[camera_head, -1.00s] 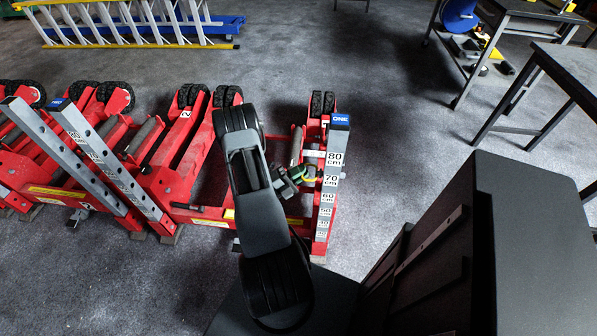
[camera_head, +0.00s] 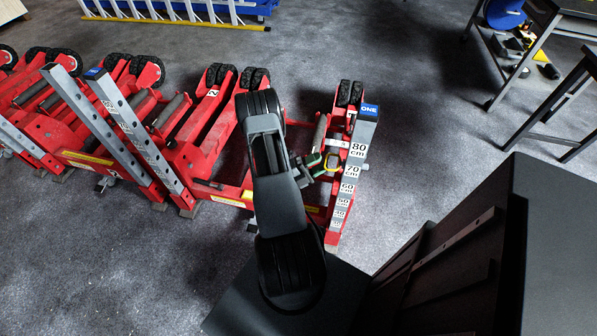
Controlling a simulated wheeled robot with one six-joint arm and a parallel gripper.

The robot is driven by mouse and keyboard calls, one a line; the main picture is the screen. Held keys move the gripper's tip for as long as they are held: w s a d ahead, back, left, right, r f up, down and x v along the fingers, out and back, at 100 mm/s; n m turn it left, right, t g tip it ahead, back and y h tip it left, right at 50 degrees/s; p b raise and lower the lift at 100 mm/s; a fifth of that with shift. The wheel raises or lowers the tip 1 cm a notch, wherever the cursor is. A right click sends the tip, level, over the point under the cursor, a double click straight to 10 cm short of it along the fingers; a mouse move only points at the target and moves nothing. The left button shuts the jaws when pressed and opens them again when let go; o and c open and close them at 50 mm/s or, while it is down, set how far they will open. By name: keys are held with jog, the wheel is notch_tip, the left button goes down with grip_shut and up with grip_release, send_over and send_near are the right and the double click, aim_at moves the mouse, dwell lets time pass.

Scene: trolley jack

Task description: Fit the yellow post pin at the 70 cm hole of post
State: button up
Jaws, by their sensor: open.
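The grey post (camera_head: 349,190) stands on the right part of the red trolley jack, with a blue "ONE" cap and white cm labels. The 70 cm label (camera_head: 352,171) faces me; the holes themselves are not clear. My gripper (camera_head: 329,163) is at the left side of the post, near the 70 cm height. Its jaws are open, with green and yellow showing at them. The yellow patch (camera_head: 329,171) there may be the post pin, but it is too small to tell, as is whether it sits in the post. My dark arm hides part of the jack.
More red jacks (camera_head: 110,140) with slanted grey posts stand in a row on the left. A ladder (camera_head: 180,18) lies at the back left. Dark-framed tables (camera_head: 535,70) stand at the right. The grey floor between the jacks and the tables is clear.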

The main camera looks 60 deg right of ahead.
jog(key=v, duration=1.1)
jog(key=shift+w+a+f+b, duration=0.15)
jog(key=shift+w+a+b, duration=0.1)
jog(key=shift+b, duration=0.2)
jog(key=s+a+m+y+p, duration=0.2)
jog(key=s+a+m+y, duration=0.3)
jog(key=m+y, duration=0.85)
jog(key=w+a+r+m+t+y+p, duration=0.1)
jog(key=w+a+r+m+t+p, duration=0.4)
jog(key=a+r+m, duration=0.45)
jog(key=w+a+r+m+t+y+p, duration=0.1)
jog(key=w+a+r+m+t+p, duration=0.1)
jog(key=w+a+r+m+t, duration=0.75)
jog(key=s+a+r+n+t+p, duration=0.1)
jog(key=s+r+t+p, duration=0.1)
jog(key=r, duration=0.7)
jog(key=s+a+r+n+t+y+p, duration=0.1)
jog(key=s+a+r+n+t+p, duration=0.1)
jog(key=r, duration=0.8)
jog(key=shift+s+r+t+p, duration=0.2)
jog(key=shift+t+p, duration=0.25)
jog(key=shift+p, duration=0.15)
